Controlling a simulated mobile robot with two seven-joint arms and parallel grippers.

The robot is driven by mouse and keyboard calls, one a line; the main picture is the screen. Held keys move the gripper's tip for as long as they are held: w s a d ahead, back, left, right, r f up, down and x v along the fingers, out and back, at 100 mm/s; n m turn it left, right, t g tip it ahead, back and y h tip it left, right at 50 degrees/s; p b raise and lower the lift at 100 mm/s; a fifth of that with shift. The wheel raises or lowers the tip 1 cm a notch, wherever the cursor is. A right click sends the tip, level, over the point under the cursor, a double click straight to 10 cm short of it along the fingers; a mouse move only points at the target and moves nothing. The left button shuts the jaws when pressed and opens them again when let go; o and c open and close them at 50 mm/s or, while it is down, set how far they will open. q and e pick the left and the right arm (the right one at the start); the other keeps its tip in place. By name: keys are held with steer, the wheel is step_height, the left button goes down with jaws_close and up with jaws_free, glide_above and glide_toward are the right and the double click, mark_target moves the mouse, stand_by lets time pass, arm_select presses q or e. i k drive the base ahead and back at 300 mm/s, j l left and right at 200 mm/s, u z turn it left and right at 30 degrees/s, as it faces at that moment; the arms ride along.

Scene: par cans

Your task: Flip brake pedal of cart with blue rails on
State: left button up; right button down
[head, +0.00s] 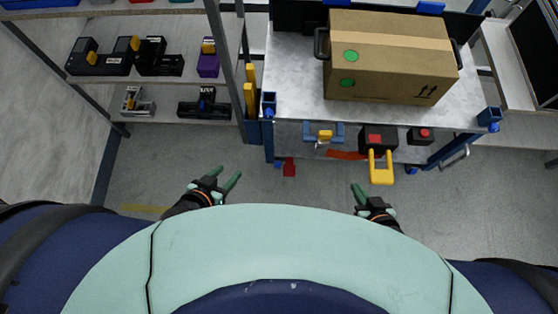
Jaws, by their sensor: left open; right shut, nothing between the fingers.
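The cart (294,88) with blue corner posts and blue parts stands ahead, right of centre. A small red pedal (289,168) shows low by its front left leg, near a blue caster part; I cannot tell whether it is flipped up or down. My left gripper (228,174) is open and empty, left of the red pedal and apart from it in the picture. My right gripper (357,188) is shut and empty, in front of the cart and right of the pedal. Both grippers appear over the floor.
A cardboard box (390,60) with green dots sits on the cart top. A yellow-handled item (380,165) juts from the cart's lower level. A shelf (165,100) with several tools stands at left. The grey floor (320,190) between my grippers is clear.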

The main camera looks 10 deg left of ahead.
mark_target(288, 169)
steer(key=i+j, duration=0.1)
steer(key=j, duration=0.8)
steer(key=i+j, duration=0.15)
steer(key=j, duration=0.3)
